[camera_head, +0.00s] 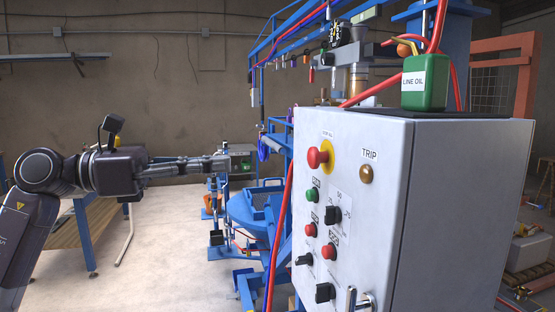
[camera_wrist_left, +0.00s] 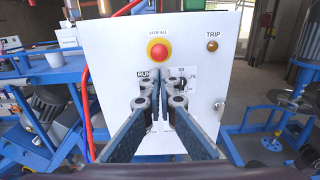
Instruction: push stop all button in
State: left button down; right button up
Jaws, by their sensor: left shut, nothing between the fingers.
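The stop all button (camera_head: 318,157) is a red mushroom button on a yellow disc, high on the front of a light grey control box (camera_head: 440,190). In the left wrist view the stop all button (camera_wrist_left: 158,52) sits just above my fingertips, under its "STOP ALL" label. My left gripper (camera_head: 226,164) is shut and empty, pointing right toward the box with a clear gap to the button. The left wrist view shows its fingers (camera_wrist_left: 160,78) together in front of the panel, covering part of the lower controls. My right gripper is not in view.
Below the button are a green button (camera_head: 311,195), red buttons (camera_head: 329,251) and black knobs (camera_head: 325,292). An amber trip lamp (camera_head: 366,174) is to the right. A green oil can (camera_head: 425,82) stands on the box. Red hoses hang along the box's left edge.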

aim_at(309, 159)
pick_arm(q)
jog(key=p+x, duration=0.6)
jog(key=x, duration=0.7)
jog(key=shift+w, duration=0.1)
jog(key=shift+w+d+f+p, duration=0.1)
jog(key=shift+w+d+p, duration=0.05)
jog(key=shift+d+p, duration=0.25)
